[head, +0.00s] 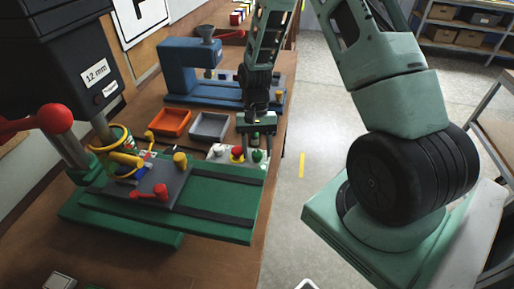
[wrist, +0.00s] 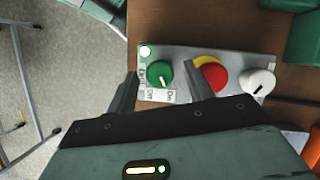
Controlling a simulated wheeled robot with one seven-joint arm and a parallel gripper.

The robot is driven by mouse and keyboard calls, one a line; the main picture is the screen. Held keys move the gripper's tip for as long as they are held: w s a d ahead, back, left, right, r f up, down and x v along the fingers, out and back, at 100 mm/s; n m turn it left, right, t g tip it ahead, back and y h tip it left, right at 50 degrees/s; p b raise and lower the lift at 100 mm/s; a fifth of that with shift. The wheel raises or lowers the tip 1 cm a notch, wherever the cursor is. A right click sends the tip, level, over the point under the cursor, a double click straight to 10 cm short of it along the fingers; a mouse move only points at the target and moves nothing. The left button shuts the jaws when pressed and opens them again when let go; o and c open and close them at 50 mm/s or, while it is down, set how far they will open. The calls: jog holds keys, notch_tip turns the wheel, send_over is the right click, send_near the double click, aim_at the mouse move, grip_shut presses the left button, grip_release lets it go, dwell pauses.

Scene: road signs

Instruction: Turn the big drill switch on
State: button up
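The control panel (head: 233,156) lies on the workbench beside the big drill (head: 80,75), a dark machine marked "12 mm". In the wrist view the grey panel (wrist: 186,65) carries a green rotary knob (wrist: 158,73) with a white pointer mark, which points downward, slightly right. Labels beside it seem to read Off and On. In the head view my gripper (head: 257,132) hangs above the panel's right end.
A red button on yellow (wrist: 212,76) and a white knob (wrist: 259,82) are close by the right finger. The drill's green table (head: 215,195) is in front; orange (head: 169,123) and grey (head: 209,127) trays and a blue machine (head: 190,65) stand behind.

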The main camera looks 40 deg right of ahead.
jog(key=b+v, duration=0.3)
jog(key=v, duration=1.4)
jog(key=shift+r, duration=0.2)
